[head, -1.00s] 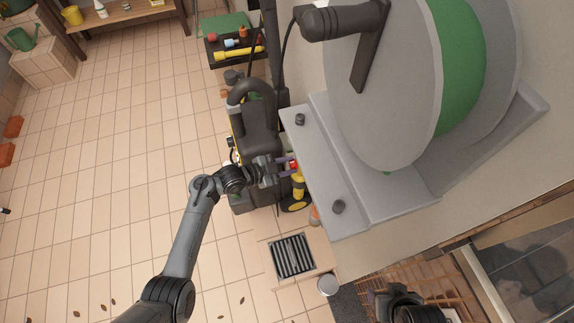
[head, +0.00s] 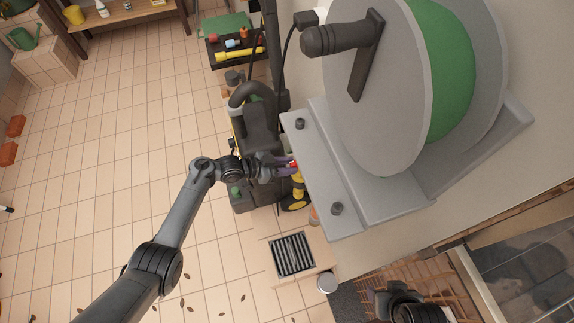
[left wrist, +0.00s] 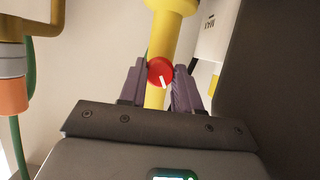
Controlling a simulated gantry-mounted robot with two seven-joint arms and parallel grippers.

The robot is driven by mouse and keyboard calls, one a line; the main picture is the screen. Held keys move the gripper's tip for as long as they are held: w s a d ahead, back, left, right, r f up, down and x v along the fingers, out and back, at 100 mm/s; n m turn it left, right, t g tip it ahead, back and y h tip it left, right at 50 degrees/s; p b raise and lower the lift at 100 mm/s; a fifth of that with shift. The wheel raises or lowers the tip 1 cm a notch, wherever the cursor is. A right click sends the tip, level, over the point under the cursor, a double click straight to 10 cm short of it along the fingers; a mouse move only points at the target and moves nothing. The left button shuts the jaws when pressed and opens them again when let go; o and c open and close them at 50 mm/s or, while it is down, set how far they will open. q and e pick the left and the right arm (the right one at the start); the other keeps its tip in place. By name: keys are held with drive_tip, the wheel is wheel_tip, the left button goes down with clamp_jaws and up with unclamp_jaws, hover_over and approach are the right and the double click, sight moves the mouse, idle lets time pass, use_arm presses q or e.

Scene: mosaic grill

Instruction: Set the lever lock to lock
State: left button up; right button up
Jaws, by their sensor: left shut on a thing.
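The lever lock appears as a small round red knob with a white mark (left wrist: 160,72) in front of a yellow tube (left wrist: 168,25). The mark points down and slightly right in the left wrist view. My left gripper (head: 290,164) is at the yellow tool (head: 298,187) beside the dark machine. Its two purple fingers (left wrist: 159,88) are on either side of the red knob, shut on it. The finger contact is partly hidden in the head view. My right gripper (head: 388,298) is at the lower right; its fingers do not show clearly.
A large grey reel with a green hose (head: 447,70) and a crank handle (head: 338,38) fills the upper right. The dark machine (head: 258,130) stands beside my left gripper. A floor grate (head: 292,254) lies below. The tiled floor at left is mostly open.

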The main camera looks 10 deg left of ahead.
use_arm(q)
drive_tip(key=o, duration=1)
drive_tip(key=shift+o, duration=0.2)
drive_tip(key=p+v, duration=0.3)
drive_tip(key=v, duration=0.8)
drive_tip(key=shift+f, duration=0.15)
